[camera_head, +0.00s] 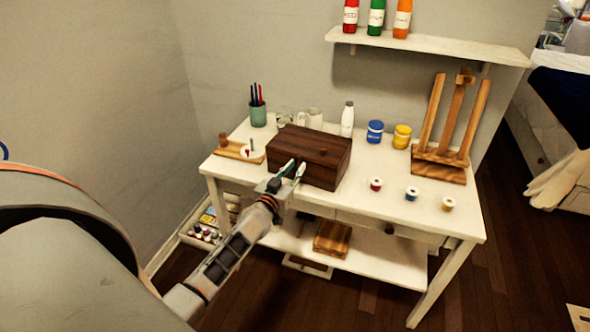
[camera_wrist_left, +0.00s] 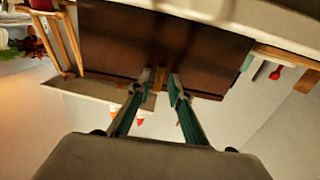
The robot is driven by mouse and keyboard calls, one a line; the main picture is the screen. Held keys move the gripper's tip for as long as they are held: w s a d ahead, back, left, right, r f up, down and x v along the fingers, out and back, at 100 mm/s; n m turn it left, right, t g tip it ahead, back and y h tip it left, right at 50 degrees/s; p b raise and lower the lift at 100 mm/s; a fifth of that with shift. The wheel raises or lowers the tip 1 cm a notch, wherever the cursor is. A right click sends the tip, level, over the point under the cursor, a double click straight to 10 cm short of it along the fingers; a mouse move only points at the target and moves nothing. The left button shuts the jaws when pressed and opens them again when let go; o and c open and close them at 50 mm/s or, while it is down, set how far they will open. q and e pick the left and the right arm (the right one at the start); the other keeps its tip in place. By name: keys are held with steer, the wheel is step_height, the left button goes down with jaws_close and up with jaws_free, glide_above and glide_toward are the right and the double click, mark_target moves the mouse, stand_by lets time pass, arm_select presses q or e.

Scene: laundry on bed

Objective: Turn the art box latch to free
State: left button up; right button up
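The dark brown wooden art box (camera_head: 310,153) sits closed on the white table, left of its middle. My left gripper (camera_head: 294,171) is at the front face of the box. In the left wrist view, the box (camera_wrist_left: 190,40) fills the top middle and my left gripper (camera_wrist_left: 163,82) has its two fingers apart. A small brass-coloured piece, probably the latch (camera_wrist_left: 160,76), shows between the fingertips; I cannot tell whether they touch it. The latch is not clear in the head view. My right gripper is not in view.
On the white table (camera_head: 385,220) stand a pen cup (camera_head: 258,113), a white bottle (camera_head: 347,120), blue (camera_head: 375,131) and yellow (camera_head: 402,136) jars and a wooden easel (camera_head: 440,160). A small wooden board (camera_head: 238,151) lies left of the box. Free tabletop lies to its right.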

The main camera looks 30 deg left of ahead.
arm_select(q)
jaws_close()
steer(key=n+p, duration=0.1)
steer(key=n, duration=0.2)
steer(key=shift+a+r+n, duration=0.1)
steer(key=shift+n, duration=0.2)
steer(key=n+p, duration=0.1)
steer(key=n, duration=0.3)
steer(key=shift+a+n, duration=0.1)
steer(key=shift+n, duration=0.2)
steer(key=n, duration=0.4)
steer(key=shift+a+f, duration=0.1)
steer(key=shift+f, duration=0.1)
steer(key=shift+f+n, duration=0.15)
steer(key=shift+n, duration=2.65)
